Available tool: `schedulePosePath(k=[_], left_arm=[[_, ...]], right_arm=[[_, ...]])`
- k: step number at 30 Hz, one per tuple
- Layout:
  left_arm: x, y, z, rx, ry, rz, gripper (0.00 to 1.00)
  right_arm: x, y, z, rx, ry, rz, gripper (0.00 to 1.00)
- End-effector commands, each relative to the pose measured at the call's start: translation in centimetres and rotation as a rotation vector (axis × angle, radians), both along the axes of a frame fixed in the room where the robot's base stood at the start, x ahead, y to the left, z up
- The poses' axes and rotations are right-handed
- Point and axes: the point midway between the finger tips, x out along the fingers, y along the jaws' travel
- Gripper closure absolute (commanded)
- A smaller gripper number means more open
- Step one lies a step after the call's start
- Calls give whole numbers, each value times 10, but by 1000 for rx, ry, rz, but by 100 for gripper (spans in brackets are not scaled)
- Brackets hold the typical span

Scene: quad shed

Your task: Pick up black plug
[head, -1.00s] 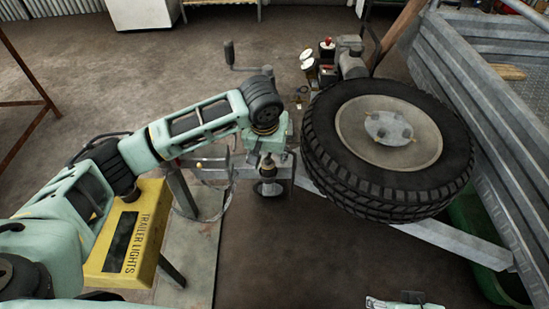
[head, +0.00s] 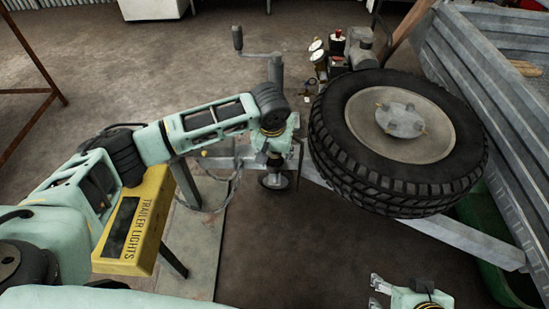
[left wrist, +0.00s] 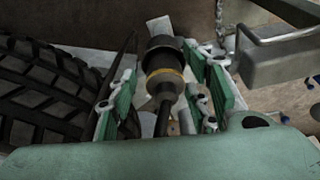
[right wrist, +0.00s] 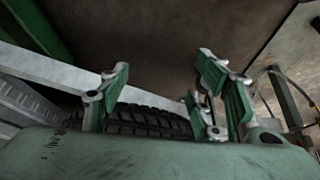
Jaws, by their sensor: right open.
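The black plug (left wrist: 165,60), with a brass-coloured ring and a dark cable below it, shows in the left wrist view. My left gripper (left wrist: 166,84) is open, with its green finger pads on either side of the plug and gaps visible at both sides. In the head view my left gripper (head: 275,160) is above the trailer's front frame; it largely hides the plug there. My right gripper (head: 377,292) is low at the bottom edge of the head view. In the right wrist view it is open and empty (right wrist: 160,85).
A spare tyre (head: 335,160) lies close right of my left gripper. A crank handle (head: 238,40) stands behind it. A yellow "TRAILER LIGHTS" box (head: 145,225) sits under my left arm. The ridged trailer side (head: 475,75) is at right. The floor (head: 290,250) in front is clear.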

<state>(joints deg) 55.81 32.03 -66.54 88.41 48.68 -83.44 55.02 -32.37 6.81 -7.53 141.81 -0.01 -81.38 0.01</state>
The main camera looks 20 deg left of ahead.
Motion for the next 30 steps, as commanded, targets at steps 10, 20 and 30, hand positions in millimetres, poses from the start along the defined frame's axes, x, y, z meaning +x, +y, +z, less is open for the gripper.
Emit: schedulePosePath(k=[10,20,30], left_arm=[[0,0,0,-1,0,0,84],[0,-1,0,-2,-1,-2,100],[1,-2,26,-4,-3,-2,100]], right_arm=[[0,0,0,-1,1,0,42],[0,0,0,-1,1,0,42],[-35,-9,-5,-28,147,-11,42]])
